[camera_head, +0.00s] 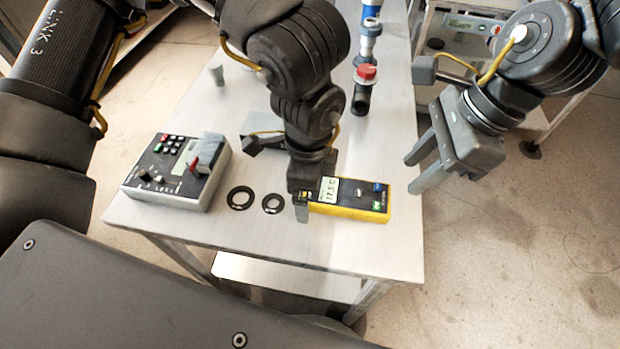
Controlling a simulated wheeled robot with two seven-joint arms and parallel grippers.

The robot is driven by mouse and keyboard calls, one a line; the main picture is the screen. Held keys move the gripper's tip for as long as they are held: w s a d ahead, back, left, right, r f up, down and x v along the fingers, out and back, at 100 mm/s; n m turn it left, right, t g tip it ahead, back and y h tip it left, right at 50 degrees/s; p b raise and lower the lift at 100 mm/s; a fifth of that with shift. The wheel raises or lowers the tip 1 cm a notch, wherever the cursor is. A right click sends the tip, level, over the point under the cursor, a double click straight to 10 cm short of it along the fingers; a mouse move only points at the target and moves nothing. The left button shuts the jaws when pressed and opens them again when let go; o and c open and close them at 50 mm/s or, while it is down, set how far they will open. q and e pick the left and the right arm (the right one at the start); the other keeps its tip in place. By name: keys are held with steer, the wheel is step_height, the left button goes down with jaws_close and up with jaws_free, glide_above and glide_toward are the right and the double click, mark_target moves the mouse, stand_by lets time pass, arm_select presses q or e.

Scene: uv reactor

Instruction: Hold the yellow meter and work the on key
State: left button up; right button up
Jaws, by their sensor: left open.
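The yellow meter (350,208) lies on the table with its lit display (329,189) facing up. It has a blue key (378,188) and a green key (377,204) at its right end; I cannot read which is the on key. My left gripper (302,208) points down at the meter's left end and hides part of it. It is open, and I cannot tell whether its fingers touch the meter. My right gripper (422,165) is open and empty, off to the right beyond the table's right edge.
A blue and red-capped pipe assembly (364,74) stands behind. The table's front right (390,245) is clear.

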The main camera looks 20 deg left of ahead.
arm_select(q)
steer(key=c, duration=1.2)
arm_select(e)
jaws_close()
stand_by(0.9)
